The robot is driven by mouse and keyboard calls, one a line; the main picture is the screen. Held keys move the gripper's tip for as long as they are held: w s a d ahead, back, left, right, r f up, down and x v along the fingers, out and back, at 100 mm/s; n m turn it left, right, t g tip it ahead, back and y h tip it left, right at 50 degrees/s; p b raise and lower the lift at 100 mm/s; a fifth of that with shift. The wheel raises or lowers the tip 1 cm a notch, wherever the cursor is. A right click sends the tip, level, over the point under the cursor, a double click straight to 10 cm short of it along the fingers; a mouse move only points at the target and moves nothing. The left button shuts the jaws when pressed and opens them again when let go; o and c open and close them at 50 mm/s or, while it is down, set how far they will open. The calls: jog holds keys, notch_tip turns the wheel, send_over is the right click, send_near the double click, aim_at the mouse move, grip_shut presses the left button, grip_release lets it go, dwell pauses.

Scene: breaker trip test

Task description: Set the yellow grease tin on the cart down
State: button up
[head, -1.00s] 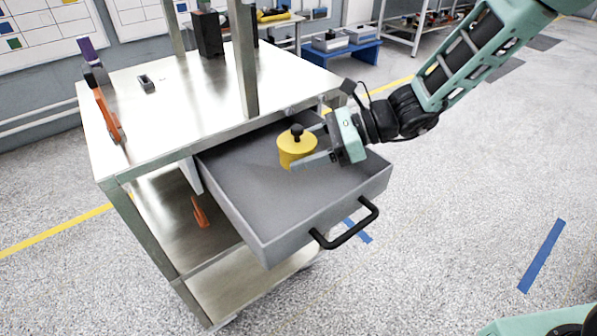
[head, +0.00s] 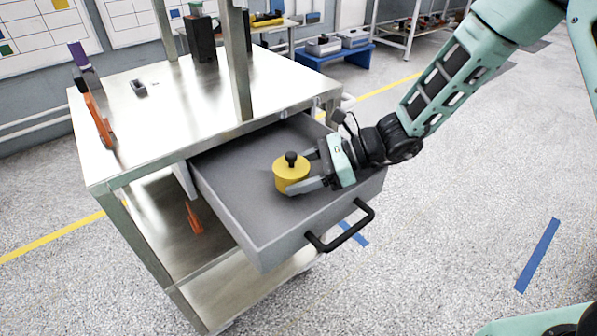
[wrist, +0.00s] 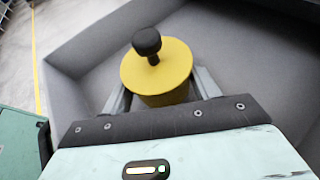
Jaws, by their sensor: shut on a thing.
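The yellow grease tin (head: 290,178), a short cylinder with a black knob on its lid, is upright inside the open grey drawer (head: 235,165) of the metal cart (head: 190,110). My gripper (head: 303,172) reaches in from the right and is shut on the tin, one finger on each side. In the wrist view, the tin (wrist: 160,70) sits between the two fingers (wrist: 160,97), with the drawer walls around it. The tin's base is partly hidden, and I cannot tell whether it touches the drawer floor.
The drawer's black handle (head: 343,228) faces front. An orange-handled tool (head: 98,118), a small grey block (head: 139,90) and a black box (head: 200,40) stand on the cart top. Metal posts (head: 236,65) rise from it. The drawer floor left of the tin is clear.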

jog(key=shift+f, duration=0.2)
jog(key=o, duration=1.1)
jog(key=shift+r, duration=0.1)
